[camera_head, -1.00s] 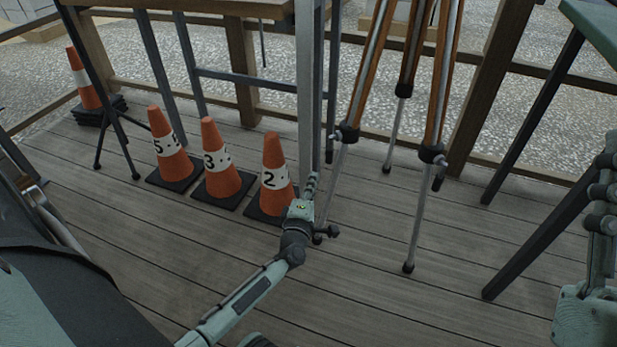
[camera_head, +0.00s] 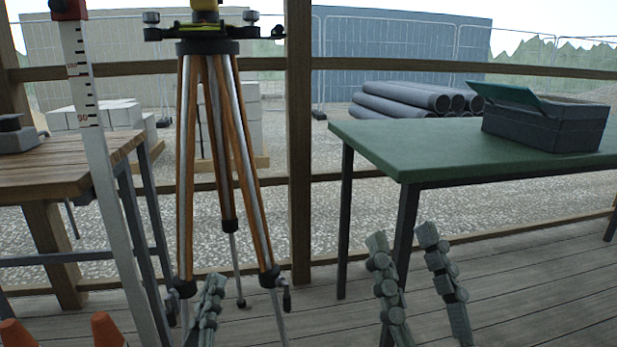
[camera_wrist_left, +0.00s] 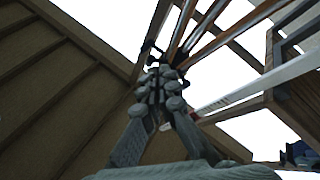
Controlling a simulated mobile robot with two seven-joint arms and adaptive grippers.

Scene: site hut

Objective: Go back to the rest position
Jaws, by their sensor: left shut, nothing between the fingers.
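My left gripper (camera_head: 214,280) points up at the bottom of the head view, in front of the tripod's lower legs. In the left wrist view its fingers (camera_wrist_left: 160,78) meet at the tips with nothing between them. My right gripper (camera_head: 404,238) points up in front of the green table, its two fingers apart and nothing seen between them. The arms behind both grippers are below the head view.
A wooden-legged tripod (camera_head: 188,150) stands at centre left, beside a graduated staff (camera_head: 92,140) and a wooden bench (camera_head: 60,172). Orange cone tops (camera_head: 105,330) show bottom left. The green table (camera_head: 420,145) carries a grey open box (camera_head: 545,125). Deck at right is clear.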

